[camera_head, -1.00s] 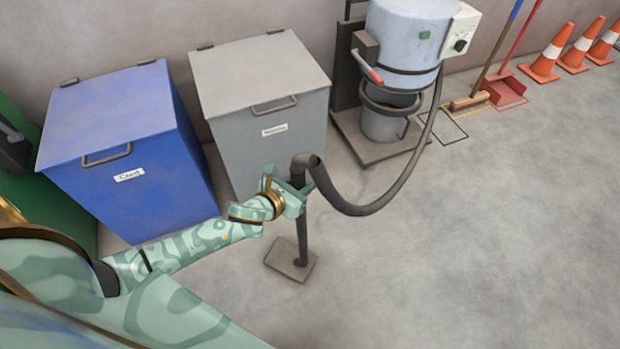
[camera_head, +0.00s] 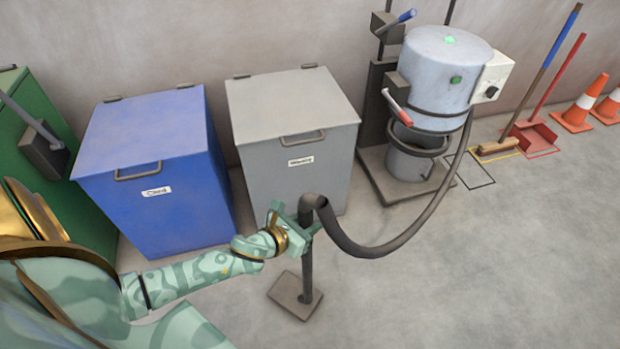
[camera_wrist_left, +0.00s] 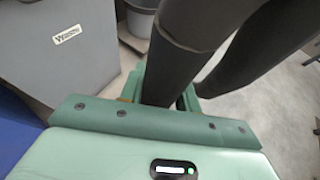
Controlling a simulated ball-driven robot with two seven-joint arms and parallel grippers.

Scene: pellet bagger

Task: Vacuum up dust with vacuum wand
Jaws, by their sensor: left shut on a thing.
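The vacuum wand (camera_head: 307,262) is a dark tube standing nearly upright, with a flat brown-grey floor head (camera_head: 295,296) at its foot, on or just above the concrete. My left gripper (camera_head: 305,218) is shut on the wand near its top bend. In the left wrist view the dark wand (camera_wrist_left: 183,45) runs between the jaws. A dark hose (camera_head: 375,249) loops from the wand to the grey drum vacuum (camera_head: 440,75) at the back. No dust can be made out clearly on the floor. My right gripper is not in view.
A blue bin (camera_head: 160,215) and a grey bin (camera_head: 295,170) stand behind my left arm. A green container (camera_head: 30,165) is at far left. A broom (camera_head: 497,148), a red dustpan (camera_head: 533,135) and orange cones (camera_head: 580,105) line the wall. The floor at right is clear.

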